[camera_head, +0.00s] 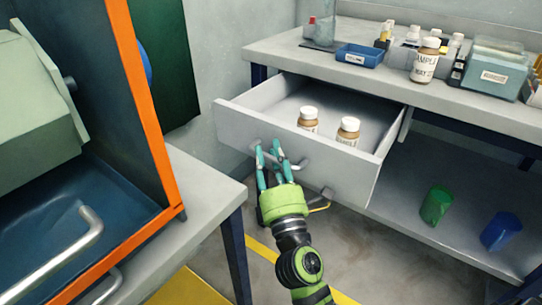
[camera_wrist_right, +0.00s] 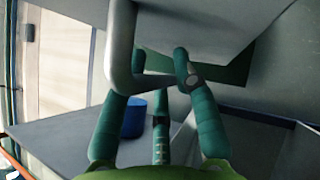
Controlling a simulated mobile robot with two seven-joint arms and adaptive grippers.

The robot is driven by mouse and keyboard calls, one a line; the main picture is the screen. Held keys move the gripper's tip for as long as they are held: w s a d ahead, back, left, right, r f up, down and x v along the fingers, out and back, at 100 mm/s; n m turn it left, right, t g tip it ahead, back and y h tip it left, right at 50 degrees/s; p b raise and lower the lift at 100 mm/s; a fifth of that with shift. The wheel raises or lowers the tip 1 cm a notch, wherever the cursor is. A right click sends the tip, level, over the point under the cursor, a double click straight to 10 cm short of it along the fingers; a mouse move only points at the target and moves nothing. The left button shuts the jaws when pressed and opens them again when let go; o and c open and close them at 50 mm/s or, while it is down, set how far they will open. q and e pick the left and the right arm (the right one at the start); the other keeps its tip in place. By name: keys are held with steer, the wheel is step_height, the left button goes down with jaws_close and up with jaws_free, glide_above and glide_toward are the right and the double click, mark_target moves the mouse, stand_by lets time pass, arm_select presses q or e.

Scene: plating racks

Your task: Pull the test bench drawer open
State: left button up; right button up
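The test bench drawer (camera_head: 285,165) is a light grey box under the bench top, and it stands pulled out, with its inside in view. Its curved metal handle (camera_head: 300,164) is on the front panel; it shows large in the right wrist view (camera_wrist_right: 122,45). My right gripper (camera_head: 271,160), with teal fingers on a green hand, is at this handle. In the wrist view its fingers (camera_wrist_right: 160,75) reach past the bar on different sides. Whether they press on it is not clear. My left gripper is not in view.
The bench top (camera_head: 305,60) holds a blue tray (camera_head: 360,56), bottles and boxes. Green (camera_head: 436,205) and blue (camera_head: 501,231) cups are on the lower shelf. An orange-framed machine (camera_head: 150,110) stands left.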

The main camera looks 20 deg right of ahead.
steer(key=v, duration=1.2)
stand_by(0.5)
